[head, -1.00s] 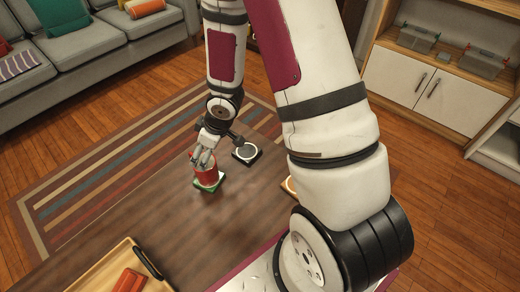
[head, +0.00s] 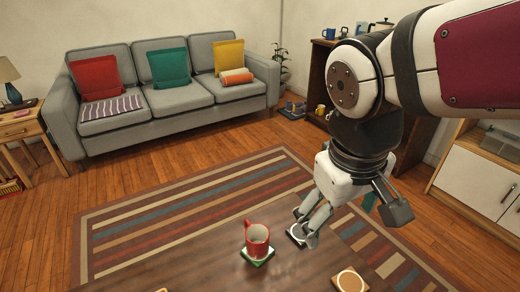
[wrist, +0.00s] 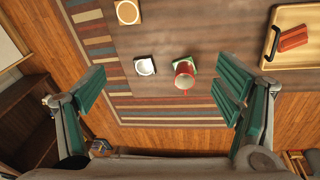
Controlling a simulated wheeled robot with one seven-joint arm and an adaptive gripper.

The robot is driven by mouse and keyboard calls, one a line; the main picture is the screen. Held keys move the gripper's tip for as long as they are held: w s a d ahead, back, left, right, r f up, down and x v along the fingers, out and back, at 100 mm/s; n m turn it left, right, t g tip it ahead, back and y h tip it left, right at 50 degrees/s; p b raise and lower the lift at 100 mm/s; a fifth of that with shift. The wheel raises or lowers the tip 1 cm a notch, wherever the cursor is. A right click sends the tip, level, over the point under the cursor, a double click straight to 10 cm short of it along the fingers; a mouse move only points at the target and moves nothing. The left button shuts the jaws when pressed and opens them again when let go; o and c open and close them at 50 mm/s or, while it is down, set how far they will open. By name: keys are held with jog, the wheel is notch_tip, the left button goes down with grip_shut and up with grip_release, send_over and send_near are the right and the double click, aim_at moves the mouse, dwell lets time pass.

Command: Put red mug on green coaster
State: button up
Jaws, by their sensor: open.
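The red mug (head: 257,240) stands upright on the green coaster (head: 258,256) on the dark wooden table. In the wrist view the mug (wrist: 184,73) covers most of the green coaster (wrist: 193,63), whose rim shows around it. My gripper (head: 312,220) is open and empty, raised above the table to the right of the mug and apart from it. In the wrist view its two teal fingers (wrist: 160,90) are spread wide, with nothing between them.
A coaster with a grey-white top (head: 297,234) lies right of the mug, partly behind my gripper. An orange-topped coaster (head: 350,281) is nearer the front. A wooden tray (wrist: 290,63) holds a red block (wrist: 293,38). A grey sofa (head: 170,85) stands beyond the rug.

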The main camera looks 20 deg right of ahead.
jog(key=s+a+r+y, duration=0.1)
jog(key=s+a, duration=0.2)
jog(key=s, duration=0.5)
jog(key=shift+s+a+r+g+y, duration=0.25)
jog(key=shift+s+r+g+y, duration=0.1)
jog(key=shift+r+g+y, duration=0.05)
notch_tip(320, 180, up, 25)
jog(key=t+p, duration=0.3)
jog(key=p, duration=1.9)
jog(key=shift+f+t+p, duration=0.2)
jog(key=shift+t+p, duration=0.1)
jog(key=shift+p, duration=0.1)
